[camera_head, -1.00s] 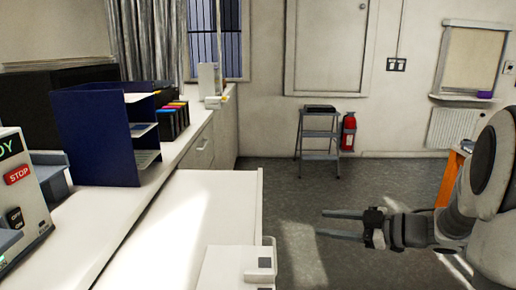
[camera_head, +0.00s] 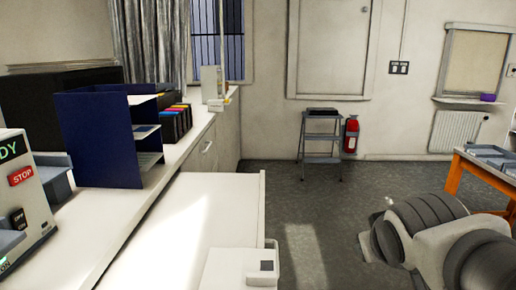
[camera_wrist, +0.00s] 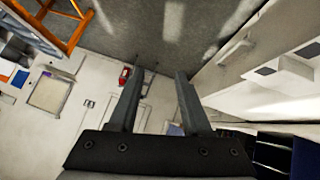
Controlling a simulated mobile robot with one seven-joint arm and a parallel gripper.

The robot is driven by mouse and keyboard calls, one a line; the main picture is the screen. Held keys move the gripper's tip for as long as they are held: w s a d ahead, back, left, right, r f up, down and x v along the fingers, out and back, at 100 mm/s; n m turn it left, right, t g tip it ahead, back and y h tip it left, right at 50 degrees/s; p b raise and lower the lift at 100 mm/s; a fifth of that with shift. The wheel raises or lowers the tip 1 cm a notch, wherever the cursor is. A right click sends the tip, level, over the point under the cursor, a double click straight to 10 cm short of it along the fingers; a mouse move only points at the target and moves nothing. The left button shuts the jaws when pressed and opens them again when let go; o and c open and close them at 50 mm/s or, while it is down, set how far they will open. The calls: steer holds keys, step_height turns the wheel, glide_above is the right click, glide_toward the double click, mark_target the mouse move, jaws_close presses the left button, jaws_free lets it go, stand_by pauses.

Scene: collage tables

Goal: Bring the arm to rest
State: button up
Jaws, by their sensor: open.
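My gripper (camera_wrist: 158,100) shows in the wrist view with its two grey fingers apart and nothing between them. Beyond the fingers are the wall, the red fire extinguisher (camera_wrist: 125,76) and the floor, seen rotated. In the head view my arm is folded at the lower right over the floor. The gripper itself cannot be made out in the head view.
A white counter (camera_head: 212,210) runs along the left with a blue file holder (camera_head: 100,140) and a machine with a STOP button (camera_head: 22,190). A step stool (camera_head: 321,145) stands by the far wall. An orange-legged table (camera_head: 480,170) is at right. The middle floor is open.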

steer(key=s+a+f+g+y, duration=0.3)
steer(key=s+a, duration=0.4)
steer(key=s, duration=0.4)
step_height(320, 180, up, 12)
steer(key=w+m+p, duration=0.1)
steer(key=p, duration=1.2)
steer(key=shift+d+r, duration=0.25)
steer(key=shift+d, duration=0.1)
steer(key=shift+a, duration=0.1)
